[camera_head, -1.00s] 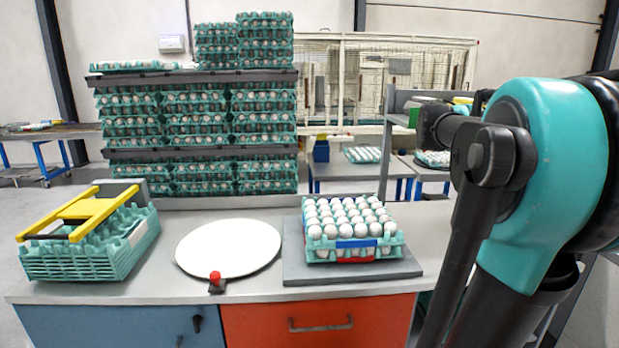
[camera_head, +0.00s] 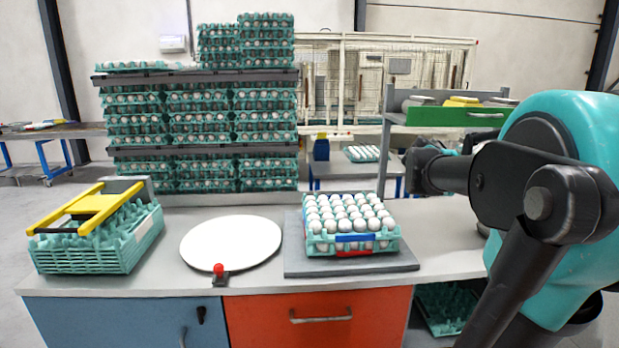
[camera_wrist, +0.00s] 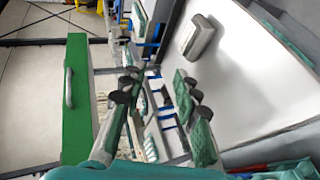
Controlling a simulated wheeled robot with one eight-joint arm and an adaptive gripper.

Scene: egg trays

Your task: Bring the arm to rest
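My gripper shows in the wrist view (camera_wrist: 158,108), with dark knuckles and green pads on either side of a gap. It appears open, and nothing shows between the fingers. In the head view my teal and black arm fills the right side. Its dark end part (camera_head: 425,170) is raised over the right of the counter, right of the egg tray (camera_head: 398,246) and apart from it. The fingertips cannot be made out there.
The egg tray sits on a grey pad (camera_head: 300,262). A white disc (camera_head: 232,243), a red button (camera_head: 218,268) and a teal crate with a yellow frame (camera_head: 80,262) stand leftward. A green drawer (camera_head: 440,117), also in the wrist view (camera_wrist: 78,125), is behind my arm. Stacked trays (camera_head: 200,130) stand behind.

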